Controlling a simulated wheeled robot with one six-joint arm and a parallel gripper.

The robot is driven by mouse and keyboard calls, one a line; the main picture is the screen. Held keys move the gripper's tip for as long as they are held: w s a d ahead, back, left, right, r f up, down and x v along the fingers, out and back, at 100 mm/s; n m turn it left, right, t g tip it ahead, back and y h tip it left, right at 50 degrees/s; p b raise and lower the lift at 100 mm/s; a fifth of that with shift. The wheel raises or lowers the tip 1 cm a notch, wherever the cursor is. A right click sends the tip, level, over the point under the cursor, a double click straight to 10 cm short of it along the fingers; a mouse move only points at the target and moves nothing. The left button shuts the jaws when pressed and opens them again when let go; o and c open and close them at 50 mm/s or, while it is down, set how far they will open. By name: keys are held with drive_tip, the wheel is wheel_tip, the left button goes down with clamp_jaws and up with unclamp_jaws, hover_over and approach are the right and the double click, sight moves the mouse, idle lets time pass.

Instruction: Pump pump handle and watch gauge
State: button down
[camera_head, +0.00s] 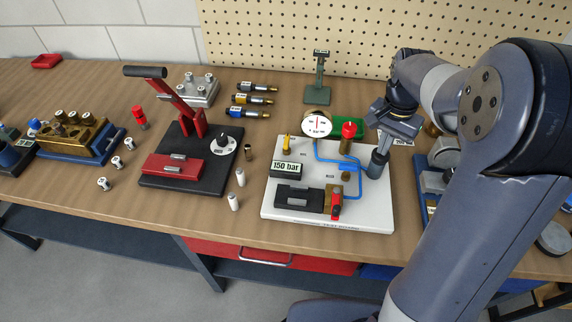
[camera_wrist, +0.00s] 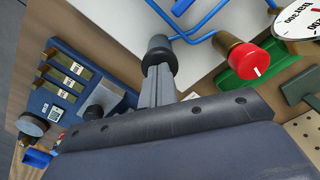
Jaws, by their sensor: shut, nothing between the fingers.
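The round white gauge (camera_head: 317,124) with a red mark stands at the back of the white board (camera_head: 280,207). Part of its dial shows in the wrist view (camera_wrist: 296,14). A dark grey upright cylinder (camera_head: 375,168) stands at the board's right side; I cannot tell if it is the pump handle. My gripper (camera_head: 383,145) is just above it, fingers shut. In the wrist view, my gripper (camera_wrist: 159,72) points at a black round top (camera_wrist: 158,48). The fingertips are at or against it; I cannot tell whether they touch.
The board carries a red knob (camera_head: 348,130), blue pipes, a "150 bar" sign (camera_head: 286,170) and a black block with a red lever (camera_head: 336,203). A black-based red lever press (camera_head: 180,185) stands left. A blue tray (camera_wrist: 60,88) with brass parts lies close to my gripper.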

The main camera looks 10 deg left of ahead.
drive_tip(key=shift+r+p, duration=2.95)
drive_tip(key=shift+r, duration=0.55)
